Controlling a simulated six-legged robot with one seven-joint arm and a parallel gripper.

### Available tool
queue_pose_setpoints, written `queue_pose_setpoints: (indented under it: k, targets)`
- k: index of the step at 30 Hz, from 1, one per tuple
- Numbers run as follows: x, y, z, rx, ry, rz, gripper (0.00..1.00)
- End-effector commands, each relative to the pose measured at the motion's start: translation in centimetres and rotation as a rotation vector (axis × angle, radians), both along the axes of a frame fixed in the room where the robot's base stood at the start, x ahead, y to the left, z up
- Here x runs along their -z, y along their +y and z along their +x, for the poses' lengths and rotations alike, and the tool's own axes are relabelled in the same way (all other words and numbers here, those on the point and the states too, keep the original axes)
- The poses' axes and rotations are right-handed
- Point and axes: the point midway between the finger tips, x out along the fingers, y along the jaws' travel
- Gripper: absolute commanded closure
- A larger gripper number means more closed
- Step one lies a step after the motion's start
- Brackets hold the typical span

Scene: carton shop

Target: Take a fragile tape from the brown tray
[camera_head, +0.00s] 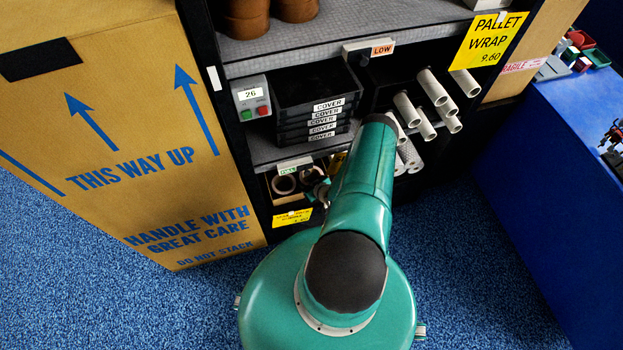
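A small tray (272,189) sits low on the shelf unit, left of my arm; it looks brown. Ring-shaped tape rolls (284,185) lie in it, one of them brownish. I cannot read any fragile marking on them. My teal arm reaches down in front of the shelf and hides the tray's right side. My gripper (318,184) shows only as small grey metal parts at the tray's right, beside the arm. I cannot tell its fingers' opening or whether it touches a roll.
White tubes (434,88) stick out at the right. A large carton (110,120) stands left, a blue bench (560,180) right. Blue carpet (480,270) is clear.

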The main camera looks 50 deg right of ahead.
Motion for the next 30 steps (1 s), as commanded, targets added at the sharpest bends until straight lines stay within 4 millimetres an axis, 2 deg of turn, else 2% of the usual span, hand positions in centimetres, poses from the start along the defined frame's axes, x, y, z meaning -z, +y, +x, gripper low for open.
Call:
queue_pose_setpoints:
  k: [3, 10, 14, 15, 24, 30]
  targets:
    - [0.7, -0.2, 0.9, 0.001, 0.001, 0.000, 0.73]
    - [0.7, -0.2, 1.0, 0.001, 0.001, 0.000, 0.73]
    - [0.7, -0.2, 1.0, 0.001, 0.001, 0.000, 0.98]
    - [0.7, -0.2, 1.0, 0.001, 0.001, 0.000, 1.00]
    - [0.6, -0.2, 1.0, 0.001, 0.000, -0.001, 1.00]
    - [-0.3, -0.2, 1.0, 0.000, 0.000, 0.000, 1.00]
